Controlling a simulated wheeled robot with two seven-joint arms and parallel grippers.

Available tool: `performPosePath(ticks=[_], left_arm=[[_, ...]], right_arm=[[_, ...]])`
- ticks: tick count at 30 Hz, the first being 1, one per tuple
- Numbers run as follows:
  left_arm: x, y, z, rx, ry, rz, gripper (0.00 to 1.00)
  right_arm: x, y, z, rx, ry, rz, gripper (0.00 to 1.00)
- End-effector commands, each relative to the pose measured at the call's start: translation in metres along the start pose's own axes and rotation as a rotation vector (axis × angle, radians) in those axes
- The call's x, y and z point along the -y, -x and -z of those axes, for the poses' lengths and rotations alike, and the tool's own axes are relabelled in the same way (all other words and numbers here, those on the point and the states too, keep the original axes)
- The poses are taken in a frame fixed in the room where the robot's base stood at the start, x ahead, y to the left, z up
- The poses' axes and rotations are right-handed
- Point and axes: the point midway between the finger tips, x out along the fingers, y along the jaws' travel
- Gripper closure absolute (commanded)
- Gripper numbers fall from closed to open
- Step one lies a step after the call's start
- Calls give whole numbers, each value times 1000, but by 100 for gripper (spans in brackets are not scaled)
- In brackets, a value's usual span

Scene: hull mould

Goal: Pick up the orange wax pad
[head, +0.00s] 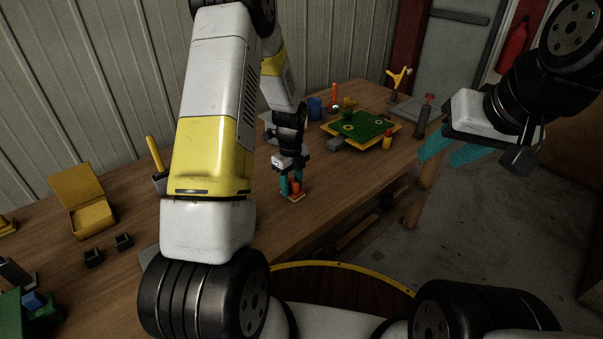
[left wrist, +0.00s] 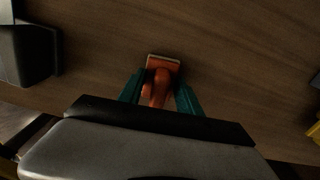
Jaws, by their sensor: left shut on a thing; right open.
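The orange wax pad (head: 295,190) is on the wooden table, near its front edge. It has an orange upper part on a pale, flat base. In the left wrist view the pad (left wrist: 160,82) lies between the teal fingers. My left gripper (head: 290,183) is shut on it from above; the fingers hide its sides. I cannot tell whether its base touches the table. My right gripper (head: 450,152) is open and empty, off to the right over the floor beyond the table.
A green board with a yellow frame (head: 330,127) lies further back on the table. A yellow open box (head: 82,215) and small black blocks (head: 123,241) stand at the left. A dark block (left wrist: 28,55) shows left of the pad in the left wrist view. The table just around the pad is clear.

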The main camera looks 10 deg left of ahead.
Motion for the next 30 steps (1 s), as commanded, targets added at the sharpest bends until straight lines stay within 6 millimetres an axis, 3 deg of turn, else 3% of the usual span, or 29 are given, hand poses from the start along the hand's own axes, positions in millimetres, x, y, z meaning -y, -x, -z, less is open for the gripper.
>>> performPosePath(ticks=[10,18,30], left_arm=[[0,5,0,-1,0,1,100],[0,38,-1,2,1,3,100],[-58,45,82,-1,-6,-1,100]], right_arm=[[0,0,0,0,0,0,58],[0,0,0,0,0,0,58],[0,0,0,0,0,0,58]])
